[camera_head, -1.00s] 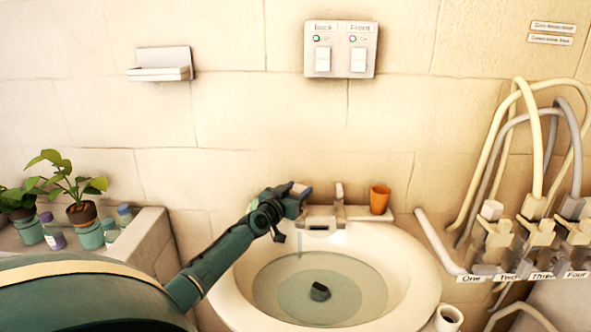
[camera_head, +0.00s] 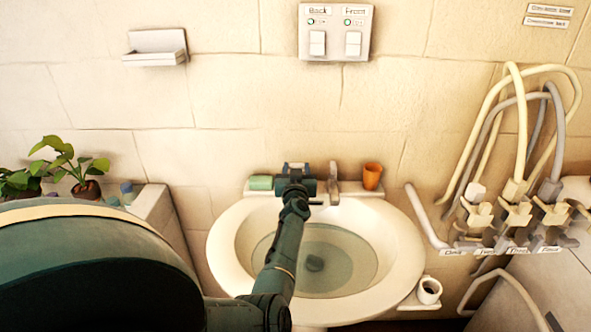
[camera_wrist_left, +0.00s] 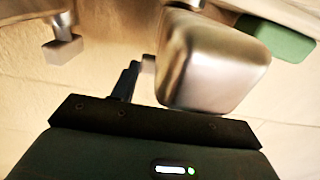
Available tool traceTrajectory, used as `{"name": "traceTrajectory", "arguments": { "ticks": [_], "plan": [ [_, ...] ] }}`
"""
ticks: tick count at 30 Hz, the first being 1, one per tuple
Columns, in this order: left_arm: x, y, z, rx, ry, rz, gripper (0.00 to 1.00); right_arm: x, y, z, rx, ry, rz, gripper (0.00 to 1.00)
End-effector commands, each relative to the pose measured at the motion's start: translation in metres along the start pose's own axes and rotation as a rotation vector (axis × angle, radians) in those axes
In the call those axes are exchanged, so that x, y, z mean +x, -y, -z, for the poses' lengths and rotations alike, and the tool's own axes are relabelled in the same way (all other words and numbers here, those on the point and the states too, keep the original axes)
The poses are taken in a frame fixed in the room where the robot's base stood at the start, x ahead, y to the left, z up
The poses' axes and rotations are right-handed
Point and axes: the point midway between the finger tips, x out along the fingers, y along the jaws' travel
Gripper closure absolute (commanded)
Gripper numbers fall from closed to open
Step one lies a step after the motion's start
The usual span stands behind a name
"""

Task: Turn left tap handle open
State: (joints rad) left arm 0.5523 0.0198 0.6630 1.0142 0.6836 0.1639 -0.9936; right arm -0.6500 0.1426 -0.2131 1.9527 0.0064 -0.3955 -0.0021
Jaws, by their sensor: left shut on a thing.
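The washbasin (camera_head: 222,243) stands against the wall with its tap at the back edge. My left gripper (camera_head: 297,170) is at the left side of the tap, shut on the left tap handle, which it largely covers in the head view. The upright right tap handle (camera_head: 333,182) stands just to its right, apart from the gripper. In the left wrist view a big metal tap part (camera_wrist_left: 208,65) fills the middle, beside a dark blue finger of my left gripper; the other finger is hidden. My right gripper is not in view.
Green soap (camera_head: 261,183) lies just left of the gripper. An orange cup (camera_head: 372,177) stands right of the tap. A white cup (camera_head: 429,291) sits at the basin's lower right. Hoses and valves (camera_head: 515,212) crowd the right; potted plants (camera_head: 87,190) stand left.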

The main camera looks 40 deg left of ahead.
Motion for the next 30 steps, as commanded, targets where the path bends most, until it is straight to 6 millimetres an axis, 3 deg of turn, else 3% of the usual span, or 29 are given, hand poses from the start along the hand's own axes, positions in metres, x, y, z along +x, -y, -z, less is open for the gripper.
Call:
{"name": "traceTrajectory", "arguments": {
  "ticks": [14,15,22,30],
  "plan": [
    [0.0002,-0.0008,0.0009,0.000,-0.002,0.012,0.77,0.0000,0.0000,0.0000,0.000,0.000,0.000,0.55],
    [0.0002,-0.0008,0.0010,0.000,-0.002,0.012,0.52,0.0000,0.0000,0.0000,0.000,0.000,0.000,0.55],
    [0.0003,-0.0004,0.0010,0.000,-0.002,0.012,0.33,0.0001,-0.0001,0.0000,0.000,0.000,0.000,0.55],
    [0.0003,-0.0002,0.0008,0.000,-0.001,0.012,0.33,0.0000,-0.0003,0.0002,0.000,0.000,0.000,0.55]
  ]
}}
